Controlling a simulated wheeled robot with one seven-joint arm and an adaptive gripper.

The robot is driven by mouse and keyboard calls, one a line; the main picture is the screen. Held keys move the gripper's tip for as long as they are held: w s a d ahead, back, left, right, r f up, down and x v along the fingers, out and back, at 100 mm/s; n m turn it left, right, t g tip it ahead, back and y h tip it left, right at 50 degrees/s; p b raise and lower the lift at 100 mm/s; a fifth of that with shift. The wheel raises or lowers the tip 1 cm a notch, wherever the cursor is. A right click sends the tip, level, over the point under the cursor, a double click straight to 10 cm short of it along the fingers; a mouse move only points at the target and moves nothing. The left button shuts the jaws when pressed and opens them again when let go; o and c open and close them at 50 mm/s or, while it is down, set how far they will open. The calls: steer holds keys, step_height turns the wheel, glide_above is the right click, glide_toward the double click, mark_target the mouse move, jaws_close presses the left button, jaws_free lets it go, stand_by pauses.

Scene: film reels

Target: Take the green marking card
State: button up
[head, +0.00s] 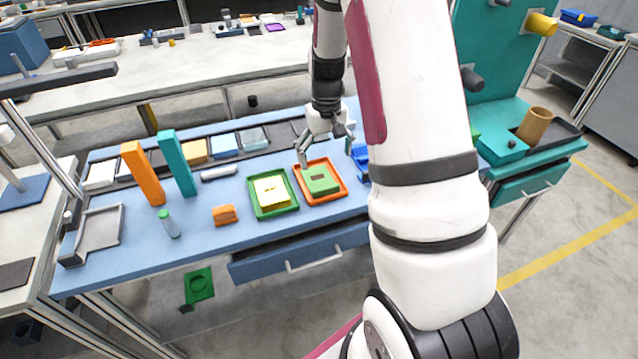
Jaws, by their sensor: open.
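A green card-like piece (320,188) with a small dark patch lies in an orange tray (343,193) on the blue tabletop; it looks like the green marking card. My gripper (325,156) points down just above and behind the orange tray. Its fingers are spread apart, with nothing visible between them. From this view I cannot tell its exact height over the card. A pale yellow card (270,190) lies in a green tray (290,207) to the left.
Orange (141,172) and teal (177,163) upright blocks stand on the left. A small orange block (224,214) and a green-capped bottle (168,224) sit near the front. My arm hides the table's right part. A green piece (199,284) lies on the floor.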

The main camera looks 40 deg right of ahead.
glide_above(326, 187)
steer(key=f, duration=0.4)
steer(key=shift+w+d+f, duration=0.1)
steer(key=shift+w+f, duration=0.25)
steer(key=shift+f, duration=0.05)
steer(key=f, duration=0.4)
steer(key=shift+s+f+p, duration=0.3)
steer(key=shift+p, duration=0.1)
steer(key=shift+f, duration=0.4)
steer(key=c, duration=1.2)
